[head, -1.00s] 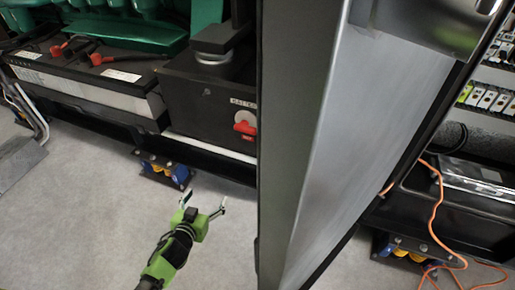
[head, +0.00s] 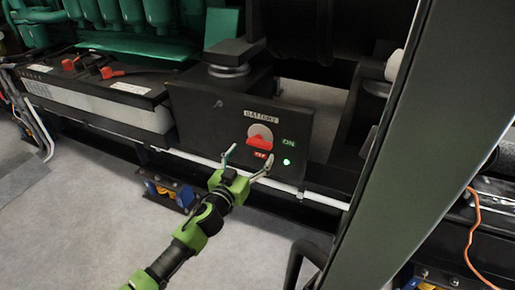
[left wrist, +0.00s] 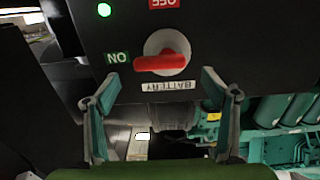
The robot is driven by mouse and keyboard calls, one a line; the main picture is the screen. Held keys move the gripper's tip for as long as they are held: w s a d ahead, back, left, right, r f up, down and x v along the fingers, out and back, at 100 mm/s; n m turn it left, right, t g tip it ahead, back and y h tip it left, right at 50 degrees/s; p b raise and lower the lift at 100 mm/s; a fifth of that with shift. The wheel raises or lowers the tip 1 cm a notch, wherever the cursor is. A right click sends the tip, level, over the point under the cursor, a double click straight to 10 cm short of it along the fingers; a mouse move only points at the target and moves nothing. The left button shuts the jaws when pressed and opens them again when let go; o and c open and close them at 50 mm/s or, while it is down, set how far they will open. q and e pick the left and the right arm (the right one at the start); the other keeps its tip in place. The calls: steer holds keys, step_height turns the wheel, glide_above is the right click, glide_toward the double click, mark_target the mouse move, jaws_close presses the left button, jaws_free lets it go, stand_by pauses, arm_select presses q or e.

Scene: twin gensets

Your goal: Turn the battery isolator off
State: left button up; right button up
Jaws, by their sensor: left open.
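The battery isolator is a red lever (head: 259,142) on a pale round disc, set in the front of a black box (head: 208,116). A BATTERY label is above it, a green ON label (head: 289,143) to its right and a red OFF label below. In the left wrist view the picture is upside down; the red lever (left wrist: 161,63) points toward the ON label (left wrist: 117,57). A green lamp (head: 286,162) is lit. My left gripper (head: 246,163) is open, its fingers apart in front of the panel below the lever. I see no contact with it. My right gripper is not in view.
A battery (head: 97,84) with red terminal caps sits left of the box, below the green engine (head: 150,15). A grey door or panel edge (head: 425,150) stands to the right. The floor at lower left is clear.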

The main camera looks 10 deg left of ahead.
mark_target(258, 145)
arm_select(q)
steer(key=w, duration=0.4)
steer(key=shift+d+b, duration=0.35)
steer(key=shift+w+d, duration=0.15)
steer(key=shift+w, duration=0.35)
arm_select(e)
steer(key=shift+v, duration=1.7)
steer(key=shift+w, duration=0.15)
arm_select(q)
steer(key=c, duration=1.1)
